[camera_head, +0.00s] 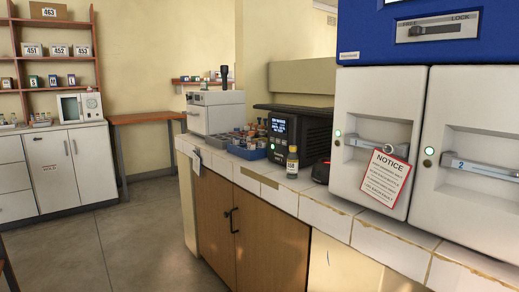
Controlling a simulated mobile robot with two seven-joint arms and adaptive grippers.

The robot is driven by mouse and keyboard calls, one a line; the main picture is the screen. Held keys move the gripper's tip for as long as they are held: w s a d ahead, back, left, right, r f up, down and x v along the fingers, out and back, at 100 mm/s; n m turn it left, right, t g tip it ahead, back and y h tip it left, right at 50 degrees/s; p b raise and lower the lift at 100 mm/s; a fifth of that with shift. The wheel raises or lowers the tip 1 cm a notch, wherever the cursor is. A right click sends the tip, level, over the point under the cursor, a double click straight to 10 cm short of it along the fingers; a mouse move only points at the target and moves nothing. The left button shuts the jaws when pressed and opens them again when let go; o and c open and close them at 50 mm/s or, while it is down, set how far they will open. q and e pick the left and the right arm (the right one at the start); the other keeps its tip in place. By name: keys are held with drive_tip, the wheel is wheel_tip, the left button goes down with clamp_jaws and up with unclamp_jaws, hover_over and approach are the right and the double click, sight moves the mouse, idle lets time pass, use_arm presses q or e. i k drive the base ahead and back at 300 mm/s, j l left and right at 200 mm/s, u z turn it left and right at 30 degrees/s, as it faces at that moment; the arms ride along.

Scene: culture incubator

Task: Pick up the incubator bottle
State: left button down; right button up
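A small bottle (292,162) with a dark cap, yellowish contents and a pale label stands upright on the tiled counter, near its front edge. It stands in front of a black device with a lit display (280,126). I cannot read its label. The large incubator (376,104) with a blue top and two closed white doors stands to the right of the bottle. Neither of my grippers is in view.
A red notice tag (385,178) hangs on the left incubator door. A small black and red object (321,171) sits between bottle and incubator. A blue tray (246,152) of small containers and a white machine (215,111) stand left. The floor (140,236) is open.

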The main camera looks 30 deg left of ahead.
sight(251, 141)
drive_tip(key=i+j, duration=0.15)
drive_tip(key=j, duration=0.25)
drive_tip(key=i+j+z, duration=0.1)
drive_tip(key=j, duration=0.25)
drive_tip(key=i+j, duration=0.2)
drive_tip(key=j, duration=0.2)
drive_tip(key=i+j+z, duration=0.1)
drive_tip(key=j, duration=0.3)
drive_tip(key=i+j, duration=0.2)
drive_tip(key=j, duration=0.2)
drive_tip(key=i+j+z, duration=0.1)
drive_tip(key=j, duration=0.45)
drive_tip(key=i+j+z, duration=0.15)
drive_tip(key=j, duration=1)
drive_tip(key=k+j+z, duration=0.15)
drive_tip(key=j, duration=0.4)
drive_tip(key=k+j, duration=0.1)
drive_tip(key=j, duration=0.5)
drive_tip(key=k+j, duration=0.15)
drive_tip(key=j, duration=0.15)
drive_tip(key=j+z, duration=0.05)
